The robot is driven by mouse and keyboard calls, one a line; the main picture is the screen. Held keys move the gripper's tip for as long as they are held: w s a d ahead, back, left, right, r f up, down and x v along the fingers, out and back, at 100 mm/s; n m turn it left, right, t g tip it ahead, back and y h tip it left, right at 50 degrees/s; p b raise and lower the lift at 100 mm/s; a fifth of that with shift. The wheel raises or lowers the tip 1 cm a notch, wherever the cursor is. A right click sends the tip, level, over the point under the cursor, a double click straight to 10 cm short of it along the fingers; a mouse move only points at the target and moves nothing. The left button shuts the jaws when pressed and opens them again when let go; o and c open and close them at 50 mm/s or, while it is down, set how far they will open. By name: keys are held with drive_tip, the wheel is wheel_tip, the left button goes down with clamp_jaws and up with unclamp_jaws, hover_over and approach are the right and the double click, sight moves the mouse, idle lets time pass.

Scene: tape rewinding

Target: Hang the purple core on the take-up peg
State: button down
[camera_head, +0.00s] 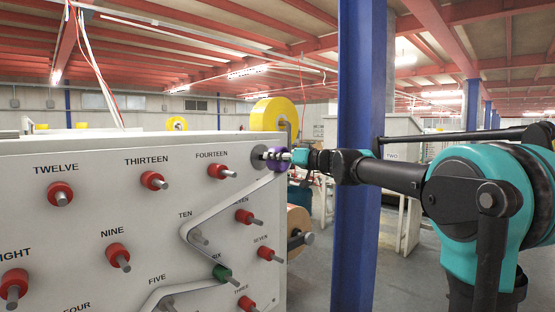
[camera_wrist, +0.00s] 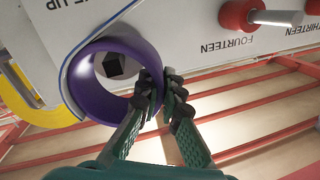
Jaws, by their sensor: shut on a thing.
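The purple core (camera_wrist: 88,100) is an open ring, tilted in the wrist view. In the head view the core (camera_head: 277,164) is at the machine panel's upper right corner. My gripper (camera_wrist: 160,84) is shut on the ring's wall, on its right side in the wrist view; in the head view my gripper (camera_head: 293,157) comes from the right. The dark take-up peg (camera_wrist: 115,65) shows through the ring's opening. In the head view a grey peg part (camera_head: 258,153) shows just left of the core. I cannot tell how far the peg enters the ring.
The white panel (camera_head: 120,200) carries several red rollers with grey pins, including the FOURTEEN roller (camera_head: 219,171) left of the core. A pale strip (camera_head: 225,207) runs from the core down to lower rollers. A blue column (camera_head: 352,230) stands behind my arm.

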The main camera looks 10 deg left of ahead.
drive_tip(key=shift+w+d+x, duration=0.1)
drive_tip(key=shift+w+x, duration=0.05)
drive_tip(key=shift+x, duration=0.9)
drive_tip(key=shift+w+d+x, duration=0.1)
drive_tip(key=shift+w+x, duration=0.1)
drive_tip(key=shift+x, duration=0.8)
drive_tip(key=shift+w+d+x, duration=0.1)
drive_tip(key=shift+w+x, duration=0.05)
drive_tip(key=shift+x, duration=0.9)
drive_tip(key=shift+f, duration=0.15)
drive_tip(key=shift+w+d+f, duration=0.15)
drive_tip(key=shift+w+f, duration=0.05)
drive_tip(key=shift+f, duration=0.85)
drive_tip(key=c, duration=1.6)
unclamp_jaws()
drive_tip(key=v, duration=1.2)
